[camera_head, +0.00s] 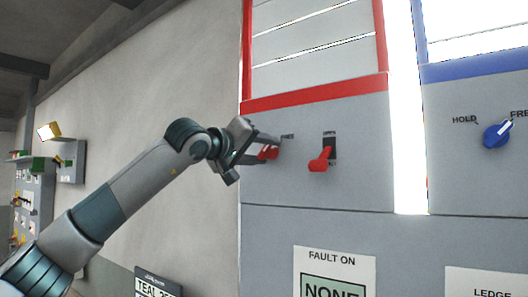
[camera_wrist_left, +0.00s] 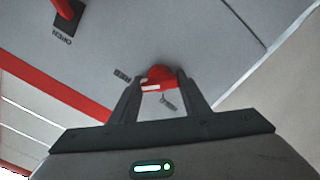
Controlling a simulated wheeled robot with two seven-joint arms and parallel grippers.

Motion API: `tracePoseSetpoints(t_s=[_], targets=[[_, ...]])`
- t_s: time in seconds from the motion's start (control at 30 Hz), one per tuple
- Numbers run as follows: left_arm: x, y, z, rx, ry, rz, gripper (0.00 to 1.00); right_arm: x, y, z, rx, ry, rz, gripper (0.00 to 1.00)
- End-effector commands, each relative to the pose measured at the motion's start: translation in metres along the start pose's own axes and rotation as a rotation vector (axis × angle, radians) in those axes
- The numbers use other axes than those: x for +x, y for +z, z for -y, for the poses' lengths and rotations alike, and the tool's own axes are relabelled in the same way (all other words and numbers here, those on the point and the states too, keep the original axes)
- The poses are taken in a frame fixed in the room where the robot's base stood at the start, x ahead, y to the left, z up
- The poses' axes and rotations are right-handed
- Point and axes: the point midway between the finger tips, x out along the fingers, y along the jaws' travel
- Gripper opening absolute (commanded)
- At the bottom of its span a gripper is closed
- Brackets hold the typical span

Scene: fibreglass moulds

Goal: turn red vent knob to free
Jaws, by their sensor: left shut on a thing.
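The red vent knob (camera_head: 268,152) is on the grey panel under the red-framed vent, near the panel's left edge. My left gripper (camera_head: 264,148) comes in from the left and is shut on it. In the left wrist view the red knob (camera_wrist_left: 158,78) sits between the two fingertips, with a pale mark on its face. A FREE label (camera_head: 287,137) stands up and to the right of the knob; the other label is partly hidden by the gripper. My right gripper is not in view.
A red lever switch (camera_head: 320,159) sticks out of the panel just right of the knob. A blue knob (camera_head: 497,134) with HOLD and FREE labels is on the panel farther right. A FAULT ON sign (camera_head: 334,262) is below. Bare wall lies left of the panel.

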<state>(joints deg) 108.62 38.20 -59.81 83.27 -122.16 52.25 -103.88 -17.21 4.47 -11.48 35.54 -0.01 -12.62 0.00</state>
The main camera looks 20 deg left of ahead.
Motion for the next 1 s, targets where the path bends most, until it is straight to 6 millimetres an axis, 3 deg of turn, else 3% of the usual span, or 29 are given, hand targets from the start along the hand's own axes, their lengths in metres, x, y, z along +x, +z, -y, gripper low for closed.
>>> tracePoseSetpoints(t_s=[0.03, 0.1, 0.57, 0.77, 1.0], targets=[[0.002, 0.006, 0.004, 0.002, -0.008, 0.011, 0.49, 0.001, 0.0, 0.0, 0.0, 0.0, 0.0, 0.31], [0.002, 0.006, 0.004, 0.001, -0.007, 0.01, 0.61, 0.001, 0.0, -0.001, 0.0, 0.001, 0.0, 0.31], [-0.005, 0.003, 0.002, 0.0, -0.002, 0.003, 0.61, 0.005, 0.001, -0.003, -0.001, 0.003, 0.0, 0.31], [-0.027, 0.004, 0.004, 0.001, -0.002, 0.001, 0.61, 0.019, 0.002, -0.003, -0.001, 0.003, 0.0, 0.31], [-0.072, 0.004, 0.004, 0.002, -0.001, 0.001, 0.61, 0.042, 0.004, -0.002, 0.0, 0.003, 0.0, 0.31]])
